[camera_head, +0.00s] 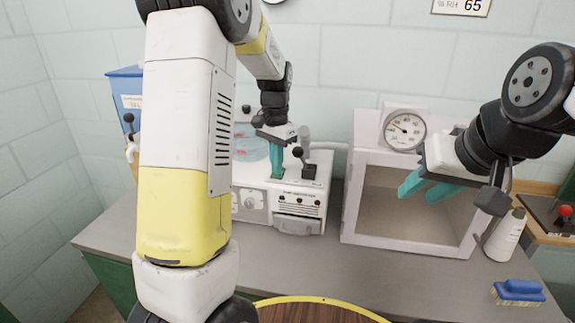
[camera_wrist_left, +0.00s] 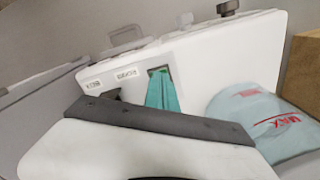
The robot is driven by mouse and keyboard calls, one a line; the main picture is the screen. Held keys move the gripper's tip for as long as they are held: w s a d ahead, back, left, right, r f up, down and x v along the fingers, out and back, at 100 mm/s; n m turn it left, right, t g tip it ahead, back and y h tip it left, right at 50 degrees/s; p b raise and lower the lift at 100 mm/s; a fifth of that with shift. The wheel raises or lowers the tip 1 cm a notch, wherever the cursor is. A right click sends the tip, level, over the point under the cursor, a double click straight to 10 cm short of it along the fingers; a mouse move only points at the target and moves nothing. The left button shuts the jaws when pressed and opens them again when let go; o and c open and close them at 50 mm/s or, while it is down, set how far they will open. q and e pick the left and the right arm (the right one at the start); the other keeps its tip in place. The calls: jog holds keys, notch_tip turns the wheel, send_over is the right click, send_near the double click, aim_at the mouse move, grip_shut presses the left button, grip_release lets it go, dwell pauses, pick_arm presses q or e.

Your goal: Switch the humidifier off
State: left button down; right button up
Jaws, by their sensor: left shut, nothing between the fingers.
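The humidifier (camera_head: 252,205) is a white box on the grey worktop, with a dial, a small front panel and a clear bluish tank (camera_head: 250,143) on top. A lever with a black knob (camera_head: 309,168) stands at its right. My left gripper (camera_head: 277,168) has teal fingers, shut and empty, pointing down at the top of the humidifier. In the left wrist view the fingertips (camera_wrist_left: 160,78) are at a small dark-framed green patch, possibly the switch; contact is unclear. The tank with red MAX lettering (camera_wrist_left: 265,120) is beside them. My right gripper (camera_head: 425,188) is open and empty.
A white open-fronted cabinet (camera_head: 350,215) with a round gauge (camera_head: 404,130) stands right of the humidifier. A white bottle (camera_head: 505,235) and a blue brush (camera_head: 518,292) are at the right. A blue container (camera_head: 126,88) stands at the left. My left arm hides part of the worktop.

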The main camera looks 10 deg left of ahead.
pick_arm(q)
jog(key=shift+r, duration=3.45)
jog(key=s+d+r+n+t+h, duration=0.1)
jog(key=s+r+n+t, duration=0.1)
jog(key=s, duration=1)
jog(key=s+d+r+n+t+h, duration=0.1)
jog(key=s+r+n+t, duration=0.2)
jog(key=s, duration=0.9)
jog(key=shift+s+r+n+t, duration=0.2)
jog(key=shift+n+t, duration=0.2)
jog(key=shift+t, duration=0.2)
jog(key=shift+d, duration=0.1)
pick_arm(e)
jog(key=shift+c, duration=0.5)
